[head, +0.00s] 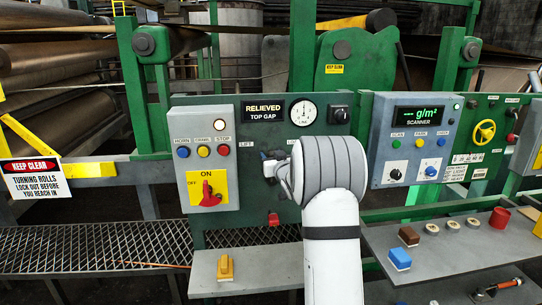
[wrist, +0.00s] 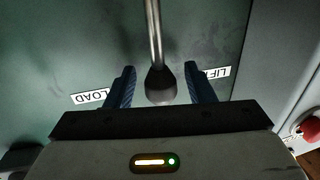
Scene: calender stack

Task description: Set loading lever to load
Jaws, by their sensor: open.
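The loading lever (wrist: 154,35) is a metal rod with a dark round knob (wrist: 161,88) at its end. In the wrist view the knob sits between the two blue fingers of my gripper (wrist: 162,90), which are open with a gap on each side. The LOAD label (wrist: 89,96) is left of the knob and the LIFT label (wrist: 218,73) is right of it. In the head view my gripper (head: 268,166) is at the green panel (head: 255,225), and my arm and wrist hide most of the lever. The LIFT label (head: 246,147) shows left of my gripper there.
A grey box with a red rotary switch (head: 208,197) and coloured buttons is left of my gripper. A sign reads RELIEVED TOP GAP (head: 263,111) beside a dial (head: 302,112). A scanner box (head: 420,140) is right of my arm. A shelf with a yellow block (head: 225,268) is below.

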